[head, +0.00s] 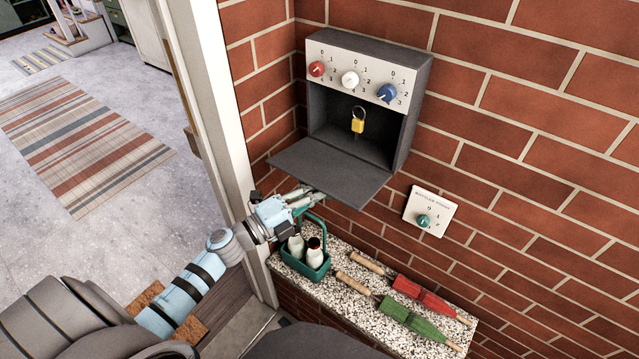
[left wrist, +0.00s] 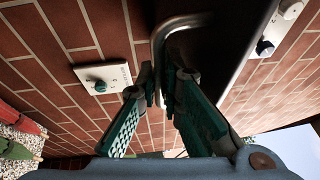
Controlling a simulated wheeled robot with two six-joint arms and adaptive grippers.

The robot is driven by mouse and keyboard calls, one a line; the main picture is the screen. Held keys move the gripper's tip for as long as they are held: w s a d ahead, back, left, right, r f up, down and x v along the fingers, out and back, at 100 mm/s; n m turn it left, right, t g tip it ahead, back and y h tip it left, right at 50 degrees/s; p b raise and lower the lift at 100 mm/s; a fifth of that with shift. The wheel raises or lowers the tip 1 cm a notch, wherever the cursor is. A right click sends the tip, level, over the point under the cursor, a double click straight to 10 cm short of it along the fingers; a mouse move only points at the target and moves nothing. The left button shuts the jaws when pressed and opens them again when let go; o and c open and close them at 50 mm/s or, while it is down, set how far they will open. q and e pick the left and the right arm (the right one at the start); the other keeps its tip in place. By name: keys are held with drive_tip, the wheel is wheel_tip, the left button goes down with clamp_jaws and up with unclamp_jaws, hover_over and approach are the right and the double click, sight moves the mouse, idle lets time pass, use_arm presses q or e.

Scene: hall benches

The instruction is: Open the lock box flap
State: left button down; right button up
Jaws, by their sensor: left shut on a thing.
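The grey lock box (head: 412,80) is fixed to the brick wall. Its flap (head: 330,170) hangs open, tilted forward and down, and the dark inside shows. A key ring with a yellow tag (head: 357,126) hangs inside. In the left wrist view a bent metal handle (left wrist: 158,40) stands out from the dark flap (left wrist: 225,45). My left gripper (left wrist: 159,72) is shut on this handle. In the head view my left gripper (head: 308,193) is just below the flap's front edge, which partly hides the handle. My right gripper is not in view.
Red (head: 317,69), white (head: 350,78) and blue (head: 387,93) dials sit above the opening. A plate with a green dial (head: 423,220) is at the right. Below, a speckled ledge (head: 345,300) holds a green bottle carrier (head: 310,270) and red (head: 425,296) and green (head: 410,320) folded umbrellas.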

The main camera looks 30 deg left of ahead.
use_arm(q)
drive_tip(key=shift+f, duration=0.1)
drive_tip(key=c, duration=2)
unclamp_jaws()
drive_tip(key=v, duration=1.2)
